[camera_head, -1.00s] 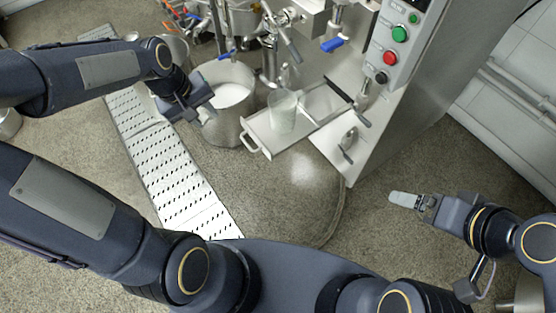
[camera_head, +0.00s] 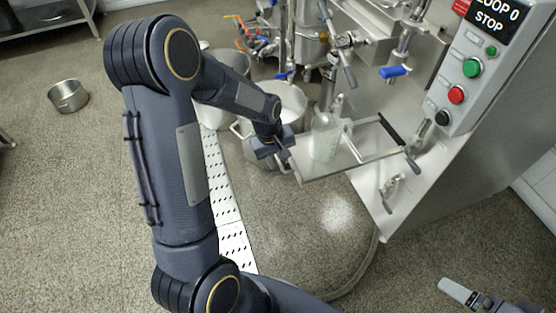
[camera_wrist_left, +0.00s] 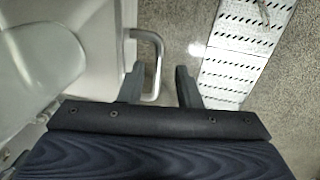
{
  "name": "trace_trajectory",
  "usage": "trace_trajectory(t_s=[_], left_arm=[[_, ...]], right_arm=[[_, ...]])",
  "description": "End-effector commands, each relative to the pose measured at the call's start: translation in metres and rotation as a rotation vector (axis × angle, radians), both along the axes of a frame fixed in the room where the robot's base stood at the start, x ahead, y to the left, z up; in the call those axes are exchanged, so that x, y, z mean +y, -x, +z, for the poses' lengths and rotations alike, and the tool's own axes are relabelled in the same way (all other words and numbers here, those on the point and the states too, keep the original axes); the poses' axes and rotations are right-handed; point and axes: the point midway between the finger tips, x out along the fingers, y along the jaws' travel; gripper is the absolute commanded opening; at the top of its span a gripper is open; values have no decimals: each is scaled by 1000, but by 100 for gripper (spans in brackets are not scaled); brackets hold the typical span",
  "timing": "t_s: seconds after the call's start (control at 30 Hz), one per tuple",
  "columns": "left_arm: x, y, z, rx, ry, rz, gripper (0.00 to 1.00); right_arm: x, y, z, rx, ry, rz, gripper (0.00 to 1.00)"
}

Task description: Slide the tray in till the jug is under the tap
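The pale metal tray (camera_head: 352,161) sticks out from the machine. The clear jug (camera_head: 325,138) stands upright on its left part, with whitish contents. A blue-levered tap (camera_head: 394,72) shows above and to the right of the jug; the outlet's exact line over the tray is unclear. My left gripper (camera_head: 284,150) is at the tray's left end. In the left wrist view, the tray's bar handle (camera_wrist_left: 157,65) lies between my open left fingers (camera_wrist_left: 159,85), with gaps at both sides. My right gripper (camera_head: 462,294) is low at right, far from the tray; its finger gap is unclear.
A large metal pot (camera_head: 291,100) stands close behind my left gripper. A perforated white floor strip (camera_head: 228,205) runs below my left arm. The control panel (camera_head: 459,88) and machine side stand right of the tray. An empty pan (camera_head: 68,96) sits on open floor.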

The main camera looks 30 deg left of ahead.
Motion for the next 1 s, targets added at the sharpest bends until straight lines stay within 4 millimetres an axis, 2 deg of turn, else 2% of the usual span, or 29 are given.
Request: trace_trajectory(t_s=[0.23,0.47,0.83,1.0], left_arm=[[0,0,0,-1,1,0,31],[0,0,0,-1,1,0,1],[-1,-1,0,-1,0,-1,0],[-11,-12,1,-1,1,-5,0]], right_arm=[[0,0,0,0,0,0,97],[0,0,0,0,0,0,97],[0,0,0,0,0,0,97],[0,0,4,0,0,0,97]])
